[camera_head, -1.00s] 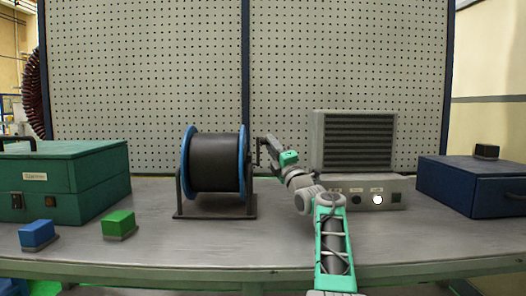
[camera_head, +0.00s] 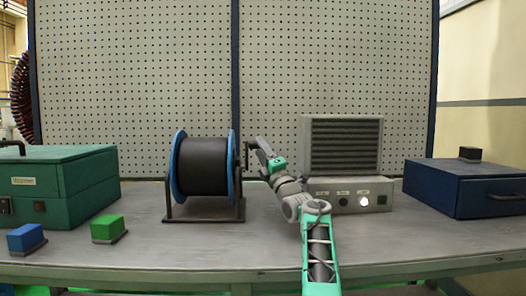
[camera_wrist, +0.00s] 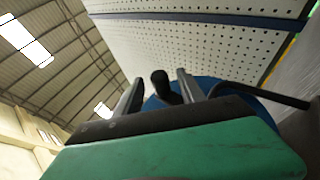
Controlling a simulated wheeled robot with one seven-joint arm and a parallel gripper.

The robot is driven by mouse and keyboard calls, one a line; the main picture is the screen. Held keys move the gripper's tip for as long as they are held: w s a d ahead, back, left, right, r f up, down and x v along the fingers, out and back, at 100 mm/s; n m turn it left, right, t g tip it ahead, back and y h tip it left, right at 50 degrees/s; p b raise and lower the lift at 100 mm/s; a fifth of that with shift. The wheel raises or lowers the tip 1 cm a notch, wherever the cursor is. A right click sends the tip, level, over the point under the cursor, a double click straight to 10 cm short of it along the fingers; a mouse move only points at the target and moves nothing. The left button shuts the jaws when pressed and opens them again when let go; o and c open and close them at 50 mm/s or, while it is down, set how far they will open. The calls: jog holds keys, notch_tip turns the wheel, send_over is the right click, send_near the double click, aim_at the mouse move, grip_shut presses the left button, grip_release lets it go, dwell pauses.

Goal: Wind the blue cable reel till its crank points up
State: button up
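The cable reel (camera_head: 203,169) has a black drum between blue flanges and stands on a dark metal stand (camera_head: 200,219) on the bench. Its dark crank (camera_head: 247,158) is at the right flange and appears to rise from the axle towards my gripper, though it is small and partly covered. My gripper (camera_head: 254,144) is at the crank's upper end. In the wrist view, the black crank knob (camera_wrist: 160,84) stands between my two grey fingers (camera_wrist: 157,88), with gaps seeming to show beside it. A blue flange (camera_wrist: 205,84) shows behind the fingers.
A grey louvred unit (camera_head: 342,148) with a lit button stands right of my arm. A blue box (camera_head: 460,192) is at the far right. A green case (camera_head: 75,185), a blue block (camera_head: 26,238) and a green block (camera_head: 107,228) are left. A pegboard (camera_head: 130,80) stands behind.

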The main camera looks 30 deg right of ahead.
jog(key=shift+a, duration=0.1)
jog(key=s+a+f+b, duration=0.1)
jog(key=s+f, duration=0.1)
jog(key=s, duration=1.4)
jog(key=shift+f+b, duration=0.3)
jog(key=shift+f, duration=0.1)
jog(key=shift+c, duration=0.2)
